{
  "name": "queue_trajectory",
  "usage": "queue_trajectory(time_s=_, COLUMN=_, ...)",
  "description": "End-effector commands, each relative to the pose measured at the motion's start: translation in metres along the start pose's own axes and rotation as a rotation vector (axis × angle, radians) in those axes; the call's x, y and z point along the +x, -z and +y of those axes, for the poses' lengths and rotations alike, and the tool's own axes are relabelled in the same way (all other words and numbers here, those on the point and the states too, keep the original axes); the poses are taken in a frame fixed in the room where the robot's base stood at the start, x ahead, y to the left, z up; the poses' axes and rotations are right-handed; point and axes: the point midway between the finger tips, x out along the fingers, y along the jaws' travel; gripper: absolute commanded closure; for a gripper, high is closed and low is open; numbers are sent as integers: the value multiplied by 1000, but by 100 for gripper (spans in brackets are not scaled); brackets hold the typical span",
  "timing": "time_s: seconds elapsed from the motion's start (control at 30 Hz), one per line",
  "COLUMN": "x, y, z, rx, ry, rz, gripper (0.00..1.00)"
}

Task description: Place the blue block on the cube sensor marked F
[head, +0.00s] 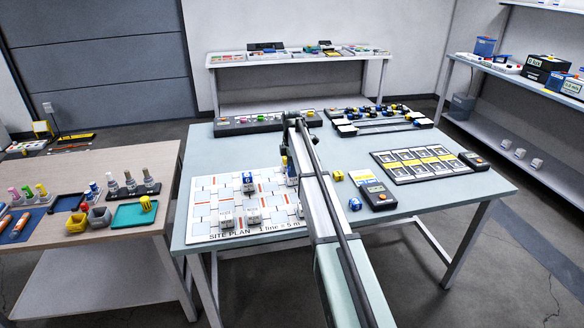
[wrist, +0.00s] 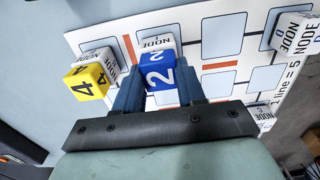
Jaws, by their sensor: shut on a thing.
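My gripper (wrist: 157,78) is shut on a blue block marked 2 (wrist: 159,76), one finger on each side of it. In the wrist view a white NODE cube (wrist: 157,43) shows just beyond the block, partly covered by it. Its letter is hidden, and I cannot tell whether block and cube touch. Another white NODE cube (wrist: 96,58) is at the left, with a yellow block marked 4 (wrist: 86,82) overlapping it. More NODE cubes stand at the right (wrist: 295,36) and lower right (wrist: 264,115). I cannot make out an F. In the head view my arm hides most of the gripper.
The site plan board (head: 205,238) lies on the table's left, with white cubes (head: 226,219) and a blue block marked 6 (head: 248,178). A yellow block (head: 338,175), a blue block (head: 355,204) and a meter (head: 378,196) lie right of my arm.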

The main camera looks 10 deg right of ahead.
Motion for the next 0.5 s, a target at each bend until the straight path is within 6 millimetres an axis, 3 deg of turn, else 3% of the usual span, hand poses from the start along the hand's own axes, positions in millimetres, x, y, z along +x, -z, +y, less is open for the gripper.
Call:
queue_trajectory(time_s=0.33, x=2, y=0, z=0, rx=0, ry=0, rz=0, gripper=90)
queue_trajectory(time_s=0.37, x=2, y=0, z=0, rx=0, ry=0, rz=0, gripper=60)
queue_trajectory(time_s=0.5, x=2, y=0, z=0, rx=0, ry=0, rz=0, gripper=46)
